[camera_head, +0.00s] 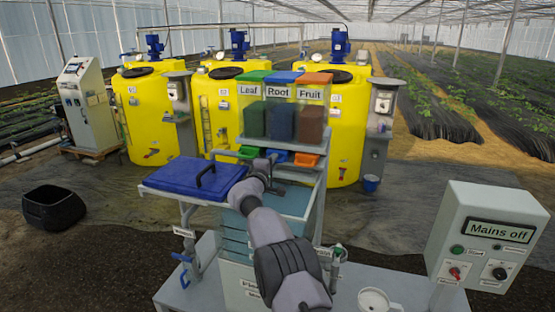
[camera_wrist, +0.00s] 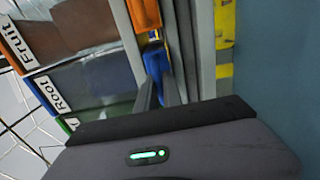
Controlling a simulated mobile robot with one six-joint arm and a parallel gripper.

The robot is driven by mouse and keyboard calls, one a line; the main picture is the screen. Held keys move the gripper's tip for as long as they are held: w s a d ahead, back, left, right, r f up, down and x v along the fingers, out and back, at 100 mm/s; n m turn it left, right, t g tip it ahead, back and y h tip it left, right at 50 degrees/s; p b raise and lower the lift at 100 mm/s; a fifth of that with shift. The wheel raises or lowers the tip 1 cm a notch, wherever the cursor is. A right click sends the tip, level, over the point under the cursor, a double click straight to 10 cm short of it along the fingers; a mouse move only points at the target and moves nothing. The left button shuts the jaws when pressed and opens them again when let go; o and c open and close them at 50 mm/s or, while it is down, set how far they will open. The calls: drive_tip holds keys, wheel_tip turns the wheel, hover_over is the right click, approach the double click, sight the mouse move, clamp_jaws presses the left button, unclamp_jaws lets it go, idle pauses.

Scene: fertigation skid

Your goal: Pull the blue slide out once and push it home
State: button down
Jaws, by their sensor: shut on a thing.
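The blue slide (camera_head: 277,154) sits under the Root hopper (camera_head: 281,121), between the green slide (camera_head: 247,152) and the orange slide (camera_head: 306,159). It also shows in the wrist view (camera_wrist: 155,62) as a blue piece. My gripper (camera_head: 272,164) reaches up to the front of the dispenser. In the wrist view its two dark fingers are shut on the blue slide (camera_wrist: 159,80), whose gripped part is partly hidden by them. How far the slide is out cannot be told clearly.
The Leaf and Fruit hoppers stand on either side of Root. A blue lidded box (camera_head: 195,178) is left of my arm. A grey control box (camera_head: 487,237) reading "Mains off" stands at the right. Yellow tanks (camera_head: 346,130) stand behind.

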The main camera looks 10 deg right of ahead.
idle(0.4)
drive_tip(key=shift+s+a+f+b, duration=0.1)
drive_tip(key=shift+f+b, duration=0.05)
drive_tip(key=shift+b, duration=0.4)
drive_tip(key=b+v, duration=0.7)
drive_tip(key=b, duration=0.4)
drive_tip(key=p+x, duration=0.2)
drive_tip(key=p, duration=0.1)
drive_tip(key=p+x, duration=0.5)
drive_tip(key=shift+r+p, duration=0.35)
drive_tip(key=shift+r, duration=0.05)
drive_tip(key=c, duration=1.9)
unclamp_jaws()
drive_tip(key=o, duration=0.6)
drive_tip(key=shift+f, duration=0.2)
